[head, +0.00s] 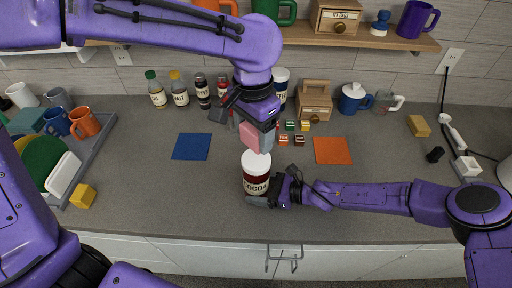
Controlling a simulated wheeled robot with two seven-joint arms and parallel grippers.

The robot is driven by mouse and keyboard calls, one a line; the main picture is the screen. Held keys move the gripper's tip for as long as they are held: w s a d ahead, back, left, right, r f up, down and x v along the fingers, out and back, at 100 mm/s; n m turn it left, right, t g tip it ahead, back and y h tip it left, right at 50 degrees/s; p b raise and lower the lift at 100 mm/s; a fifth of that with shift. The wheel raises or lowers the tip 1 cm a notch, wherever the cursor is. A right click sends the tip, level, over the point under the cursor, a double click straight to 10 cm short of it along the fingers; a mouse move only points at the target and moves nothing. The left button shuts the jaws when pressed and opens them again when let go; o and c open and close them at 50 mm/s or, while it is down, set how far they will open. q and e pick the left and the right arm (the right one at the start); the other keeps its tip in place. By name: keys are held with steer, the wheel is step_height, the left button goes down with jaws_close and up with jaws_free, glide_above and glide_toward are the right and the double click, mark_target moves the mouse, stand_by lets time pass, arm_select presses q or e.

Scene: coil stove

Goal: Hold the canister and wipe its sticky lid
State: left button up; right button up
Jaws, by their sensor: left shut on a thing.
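The canister (256,182), dark red with a white lid (256,160) and a label reading COCOA, stands upright on the grey counter in the middle front. My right gripper (262,199) comes from the right and is closed around its lower part, one finger showing across the front. My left gripper (256,132) points down from above, shut on a pink sponge (256,138). The sponge is right over the lid's far side; I cannot tell whether they touch. No sticky mark on the lid can be made out.
A blue mat (191,146) lies left and an orange mat (332,150) right. Behind stand several bottles (180,88), a wooden box (314,100) and a blue pot (352,99). A dish rack (94,150) is at left, a yellow block (83,196) before it. A shelf (350,40) runs above.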

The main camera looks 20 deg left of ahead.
steer(key=o, duration=0.9)
steer(key=v, duration=1.2)
